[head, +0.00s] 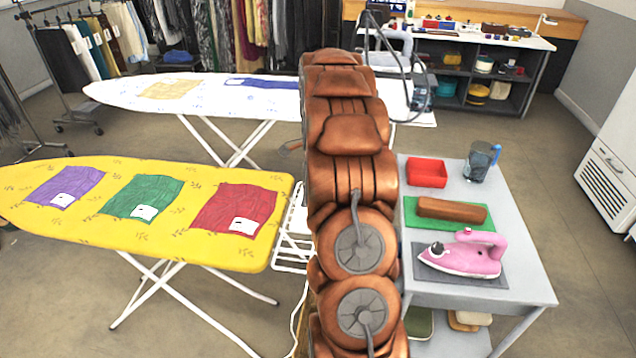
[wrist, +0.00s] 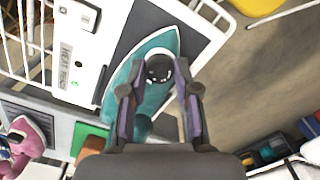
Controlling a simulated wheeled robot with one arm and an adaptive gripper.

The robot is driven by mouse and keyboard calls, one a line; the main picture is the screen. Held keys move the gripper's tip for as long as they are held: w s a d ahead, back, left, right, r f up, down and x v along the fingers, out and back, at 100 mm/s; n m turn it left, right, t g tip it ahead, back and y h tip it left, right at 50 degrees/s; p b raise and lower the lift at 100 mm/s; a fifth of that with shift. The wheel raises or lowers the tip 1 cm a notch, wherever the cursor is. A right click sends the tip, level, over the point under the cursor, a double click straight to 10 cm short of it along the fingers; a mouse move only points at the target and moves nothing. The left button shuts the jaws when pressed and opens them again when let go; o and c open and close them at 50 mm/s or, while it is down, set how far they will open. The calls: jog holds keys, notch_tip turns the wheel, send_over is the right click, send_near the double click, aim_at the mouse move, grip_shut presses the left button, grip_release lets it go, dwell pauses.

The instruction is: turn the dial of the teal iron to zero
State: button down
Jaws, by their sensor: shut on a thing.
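The teal iron (wrist: 122,87) lies on a dark grey pad on a white panel in the wrist view. Its dial (wrist: 158,67) is a dark round knob with pale marks around it. My gripper (wrist: 156,79) is over the iron, its two fingers on either side of the dial and shut on it. The exact contact at the fingertips is hard to see, and I cannot read the dial setting. In the head view my copper-coloured arm hides the teal iron.
The yellow ironing board (head: 150,240) with several cloths is at left. A white wire rack (wrist: 22,48) borders the panel.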

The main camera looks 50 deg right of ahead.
jog(key=shift+n+b, duration=0.45)
jog(key=shift+n, duration=0.35)
jog(key=c, duration=0.8)
grip_release()
notch_tip(320, 180, up, 12)
